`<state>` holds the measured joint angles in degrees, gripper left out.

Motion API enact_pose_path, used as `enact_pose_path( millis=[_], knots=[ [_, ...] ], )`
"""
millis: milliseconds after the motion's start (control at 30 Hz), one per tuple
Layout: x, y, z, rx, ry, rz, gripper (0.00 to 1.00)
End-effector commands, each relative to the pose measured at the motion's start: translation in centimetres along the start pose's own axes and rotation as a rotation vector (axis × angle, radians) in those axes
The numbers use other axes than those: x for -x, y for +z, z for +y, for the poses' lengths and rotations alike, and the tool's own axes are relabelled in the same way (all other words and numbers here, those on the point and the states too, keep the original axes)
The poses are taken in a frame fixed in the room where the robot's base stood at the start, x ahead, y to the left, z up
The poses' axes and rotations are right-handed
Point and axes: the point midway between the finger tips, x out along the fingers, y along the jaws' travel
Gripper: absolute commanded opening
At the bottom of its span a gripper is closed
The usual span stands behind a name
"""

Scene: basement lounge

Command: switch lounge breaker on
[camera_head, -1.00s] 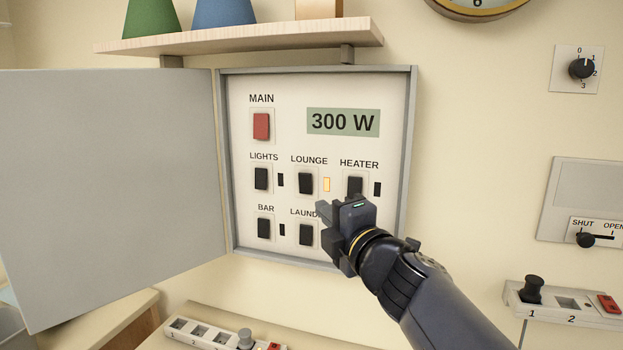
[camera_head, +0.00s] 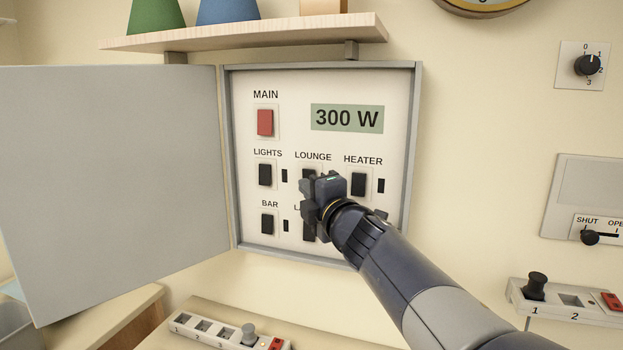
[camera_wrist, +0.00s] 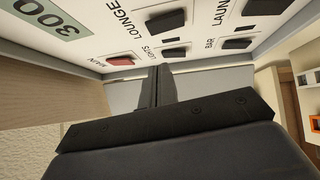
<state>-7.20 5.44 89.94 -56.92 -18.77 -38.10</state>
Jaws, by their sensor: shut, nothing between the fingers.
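The lounge breaker (camera_head: 308,173) is a black rocker under the LOUNGE label in the open panel (camera_head: 410,140). My gripper (camera_head: 309,187) is shut and empty, in front of it, covering most of the rocker and the lamp beside it. I cannot tell whether it touches the rocker or which way the rocker is tipped. In the wrist view the lounge breaker (camera_wrist: 165,20) is above the shut fingers (camera_wrist: 158,82). The panel display (camera_head: 347,118) reads 300 W.
The red main switch (camera_head: 265,122), lights breaker (camera_head: 265,174), heater breaker (camera_head: 358,184) and bar breaker (camera_head: 267,224) surround it. The laundry breaker (camera_head: 308,231) is partly hidden. The panel door (camera_head: 110,180) stands open left. A shelf (camera_head: 250,36) juts out above.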

Motion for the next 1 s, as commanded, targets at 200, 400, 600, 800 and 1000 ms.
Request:
enact_pose_path(
  millis=[200, 400, 600, 800, 1000],
  knots=[
    [-2.9, 1.5, 0.2, 0.0, -0.002, -0.002, 0.0],
    [-4.0, 2.6, 0.1, 0.0, -0.001, -0.001, 0.0],
    [-4.2, 2.8, 0.0, 0.0, 0.001, 0.001, 0.0],
    [-4.2, 2.8, 0.0, 0.0, 0.0, 0.001, 0.0],
    [-4.3, 2.9, 0.3, -0.008, -0.008, 0.001, 0.0]
  ],
)
